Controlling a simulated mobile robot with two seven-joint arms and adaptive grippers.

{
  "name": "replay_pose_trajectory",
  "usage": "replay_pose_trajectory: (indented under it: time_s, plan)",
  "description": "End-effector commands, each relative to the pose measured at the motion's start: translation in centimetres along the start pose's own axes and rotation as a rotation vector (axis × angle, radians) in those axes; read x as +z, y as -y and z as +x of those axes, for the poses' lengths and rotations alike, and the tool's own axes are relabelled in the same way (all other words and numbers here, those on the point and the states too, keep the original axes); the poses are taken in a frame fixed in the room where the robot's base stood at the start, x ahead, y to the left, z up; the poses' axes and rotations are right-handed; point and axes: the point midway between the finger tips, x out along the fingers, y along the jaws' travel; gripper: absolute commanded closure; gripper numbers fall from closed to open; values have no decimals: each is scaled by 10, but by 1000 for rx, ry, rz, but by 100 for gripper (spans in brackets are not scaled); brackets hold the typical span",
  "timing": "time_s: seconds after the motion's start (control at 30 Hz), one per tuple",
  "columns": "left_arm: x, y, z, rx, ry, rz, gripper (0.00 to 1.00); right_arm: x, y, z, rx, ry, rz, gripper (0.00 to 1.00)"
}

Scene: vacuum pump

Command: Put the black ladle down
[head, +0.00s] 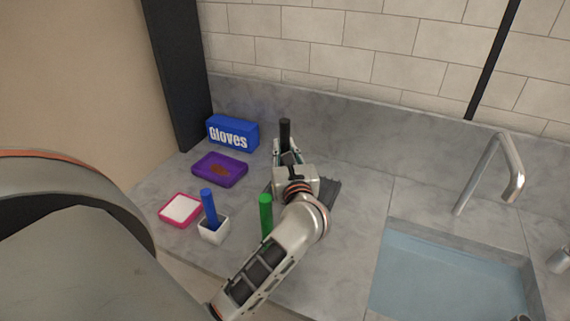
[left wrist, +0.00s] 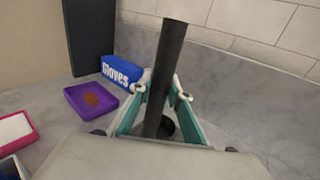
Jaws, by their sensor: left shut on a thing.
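The black ladle (head: 285,130) is held by my left gripper (head: 287,152) above or at the grey counter toward the back wall. In the left wrist view its dark handle (left wrist: 171,60) stands nearly upright, tilted slightly, between the two green-lined fingers of the left gripper (left wrist: 160,100). A dark rounded part shows low behind the fingers. Whether the ladle's lower end touches the counter is hidden by the gripper. My right gripper is not in view.
A blue gloves box (head: 232,133), purple tray (head: 220,183), pink-rimmed tray (head: 163,219) and white cup (head: 214,234) with a blue-handled item stand left. A green handle (head: 265,212) stands by my arm. A dark ridged piece (head: 331,190) lies behind it. The sink (head: 450,280) is right.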

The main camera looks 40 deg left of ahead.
Motion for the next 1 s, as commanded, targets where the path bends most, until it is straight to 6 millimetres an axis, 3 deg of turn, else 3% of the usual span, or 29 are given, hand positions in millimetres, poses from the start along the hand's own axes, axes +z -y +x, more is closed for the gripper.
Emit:
replay_pose_trajectory:
  time_s: [0.4,0.87,0.9,0.93,1.0]
  plan:
    - [-44,0,0,-1,3,2,100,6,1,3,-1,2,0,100]
    - [-51,0,0,-1,2,0,100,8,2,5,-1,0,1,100]
    - [-50,0,0,-1,2,0,72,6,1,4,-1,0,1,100]
    - [-50,0,0,-1,2,0,66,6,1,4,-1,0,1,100]
    - [-50,0,0,-1,2,-1,66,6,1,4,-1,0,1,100]
